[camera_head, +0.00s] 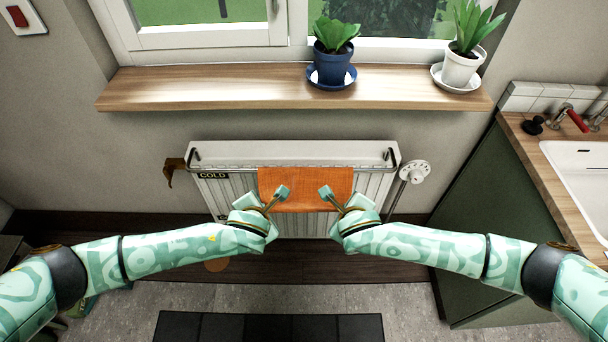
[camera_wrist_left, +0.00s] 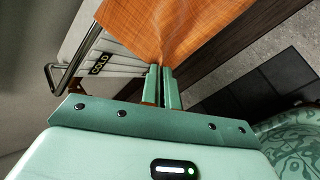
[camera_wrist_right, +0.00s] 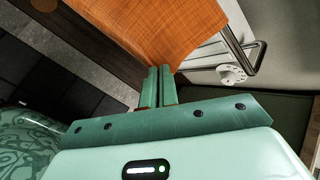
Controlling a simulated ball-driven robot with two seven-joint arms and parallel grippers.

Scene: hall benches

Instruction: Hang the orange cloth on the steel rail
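The orange cloth (camera_head: 305,182) is spread flat in front of the white radiator, its upper edge level with the steel rail (camera_head: 225,169). I cannot tell whether any of it lies behind the rail. My left gripper (camera_head: 281,194) and right gripper (camera_head: 328,194) are over the cloth's lower part. In the left wrist view the fingers (camera_wrist_left: 163,88) are closed together, and creases in the cloth (camera_wrist_left: 165,30) run into them. In the right wrist view the fingers (camera_wrist_right: 158,87) are also closed at the edge of the cloth (camera_wrist_right: 165,30).
The radiator (camera_head: 375,190) has a white valve knob (camera_head: 414,172) at right and a brown hook-like bracket (camera_head: 174,172) at left. A wooden sill (camera_head: 220,88) above bears two potted plants. A sink counter (camera_head: 545,150) stands at right.

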